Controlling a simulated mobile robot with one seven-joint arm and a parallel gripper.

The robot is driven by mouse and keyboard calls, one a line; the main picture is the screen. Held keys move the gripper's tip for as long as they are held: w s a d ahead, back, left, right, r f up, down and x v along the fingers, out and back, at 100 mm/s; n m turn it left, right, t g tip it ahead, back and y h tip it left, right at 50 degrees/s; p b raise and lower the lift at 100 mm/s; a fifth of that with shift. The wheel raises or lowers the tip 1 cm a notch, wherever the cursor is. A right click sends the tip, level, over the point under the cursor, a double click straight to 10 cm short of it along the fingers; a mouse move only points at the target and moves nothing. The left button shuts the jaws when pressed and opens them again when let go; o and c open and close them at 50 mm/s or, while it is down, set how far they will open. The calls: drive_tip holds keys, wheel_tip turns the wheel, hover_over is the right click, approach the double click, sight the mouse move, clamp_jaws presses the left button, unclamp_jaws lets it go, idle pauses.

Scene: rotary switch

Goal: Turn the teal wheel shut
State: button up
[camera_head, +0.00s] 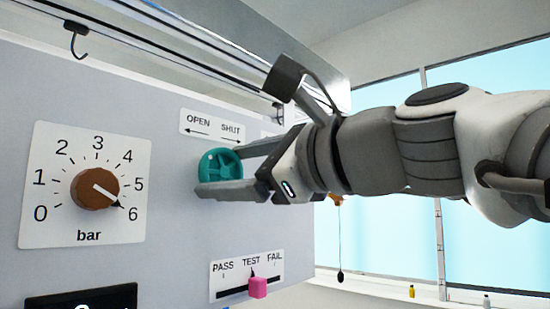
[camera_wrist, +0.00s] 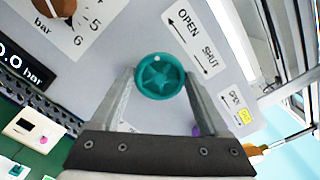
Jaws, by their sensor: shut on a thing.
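The teal wheel (camera_head: 219,168) is mounted on the grey panel, below a white label (camera_head: 212,126) reading OPEN with a left arrow and SHUT with a right arrow. My gripper (camera_head: 222,172) reaches in from the right, with one finger above and one below the wheel's rim. In the wrist view the wheel (camera_wrist: 159,76) sits between the two fingertips (camera_wrist: 160,82), which are shut on its rim. A small pale dot shows near the wheel's rim. The label (camera_wrist: 196,40) also shows in the wrist view.
A brown knob (camera_head: 94,188) on a bar dial points near 6, left of the wheel. A pink slider (camera_head: 257,287) stands near TEST below. A black display (camera_wrist: 18,75) reads 0.0 bar. A hook (camera_head: 76,38) hangs at upper left. Windows (camera_head: 390,170) lie to the right.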

drive_tip(key=m+p, duration=0.3)
drive_tip(key=m, duration=0.2)
drive_tip(key=shift+r+m, duration=0.15)
drive_tip(key=shift+m, duration=0.15)
drive_tip(key=m, duration=0.2)
drive_tip(key=m+p, duration=0.1)
drive_tip(key=m, duration=0.2)
drive_tip(key=shift+w+d+f+m, duration=0.1)
drive_tip(key=shift+f+m, duration=0.1)
drive_tip(key=shift+m, duration=0.1)
drive_tip(key=o, duration=1.2)
drive_tip(key=shift+o, duration=0.2)
drive_tip(key=shift+d, duration=0.1)
drive_tip(key=b+v, duration=0.2)
drive_tip(key=v, duration=1.5)
drive_tip(key=shift+b, duration=0.35)
drive_tip(key=shift+d, duration=0.15)
